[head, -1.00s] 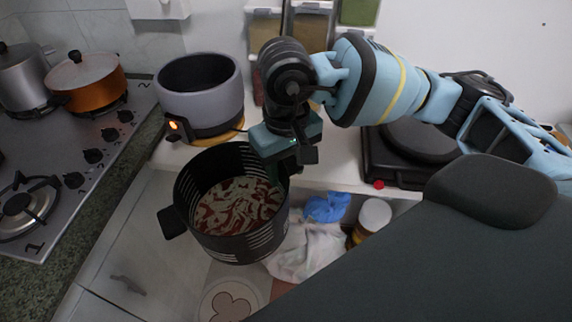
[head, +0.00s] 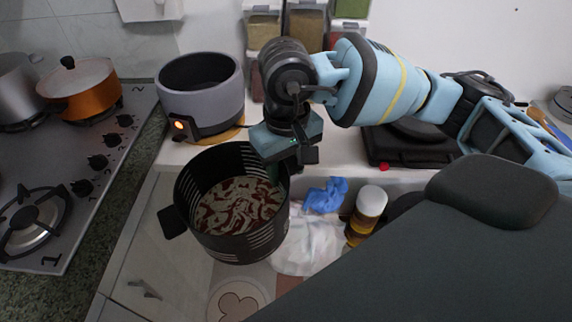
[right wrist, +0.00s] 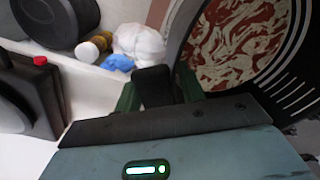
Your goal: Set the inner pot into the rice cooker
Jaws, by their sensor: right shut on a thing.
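The inner pot (head: 228,248), dark with slotted sides and a side handle, holds red and whitish contents. It hangs roughly upright in front of the rice cooker, above the floor. My right gripper (head: 276,170) is shut on the right side of its rim, perhaps on a handle that the gripper hides. In the right wrist view the pot (right wrist: 288,75) is at the right, beside the fingers (right wrist: 157,88). The grey rice cooker (head: 214,113) stands on the counter behind, open and dark inside, with an orange light on its front. My left gripper is out of view.
A stove (head: 75,170) with an orange pot (head: 85,95) and a silver pot is at the left. Spice dispensers (head: 305,30) stand behind my arm. A black appliance (head: 385,155) is at the right. A lidded jar (head: 368,210), blue cloth (head: 325,195) and white bag lie below the counter edge.

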